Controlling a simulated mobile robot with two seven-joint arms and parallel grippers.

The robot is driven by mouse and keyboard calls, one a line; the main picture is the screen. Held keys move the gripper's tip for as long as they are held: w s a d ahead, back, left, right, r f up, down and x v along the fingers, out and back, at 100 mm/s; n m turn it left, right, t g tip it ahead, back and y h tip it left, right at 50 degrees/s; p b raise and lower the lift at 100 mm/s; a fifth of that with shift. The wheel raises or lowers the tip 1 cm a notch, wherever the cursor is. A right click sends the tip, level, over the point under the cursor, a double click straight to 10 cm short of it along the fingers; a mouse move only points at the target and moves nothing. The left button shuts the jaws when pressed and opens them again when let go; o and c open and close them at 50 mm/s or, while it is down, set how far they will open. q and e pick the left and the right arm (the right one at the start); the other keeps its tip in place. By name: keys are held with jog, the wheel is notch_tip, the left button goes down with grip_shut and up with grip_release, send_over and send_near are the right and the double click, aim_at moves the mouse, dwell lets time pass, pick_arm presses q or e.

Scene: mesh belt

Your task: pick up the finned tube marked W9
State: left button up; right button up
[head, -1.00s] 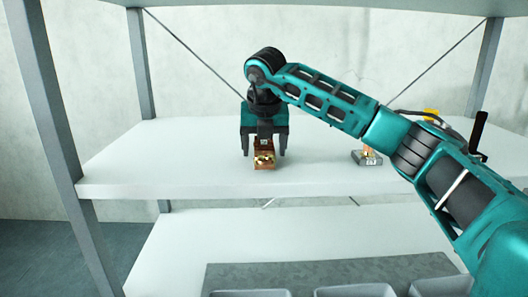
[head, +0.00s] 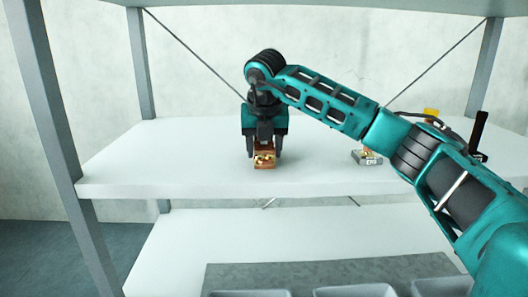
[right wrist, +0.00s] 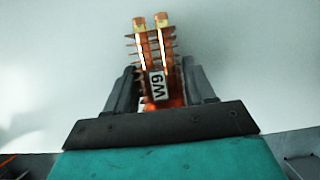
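The finned tube marked W9 (head: 264,159) is a copper-coloured piece with brass ends, on the upper white shelf. In the right wrist view the finned tube (right wrist: 157,50) shows two parallel pipes crossed by thin fins, with a white W9 label. My right gripper (head: 264,157) points down over it. In the right wrist view its dark fingers (right wrist: 160,85) lie close against both sides of the tube, and it looks shut on it. The tube still appears to rest on the shelf. My left gripper is not in view.
A small grey and metallic part (head: 366,157) lies to the right on the upper shelf (head: 190,165). A yellow item (head: 431,115) and a black upright piece (head: 479,132) are partly behind my right arm. Grey bins (head: 355,291) stand below. The shelf's left side is clear.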

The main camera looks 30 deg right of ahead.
jog(key=c, duration=0.8)
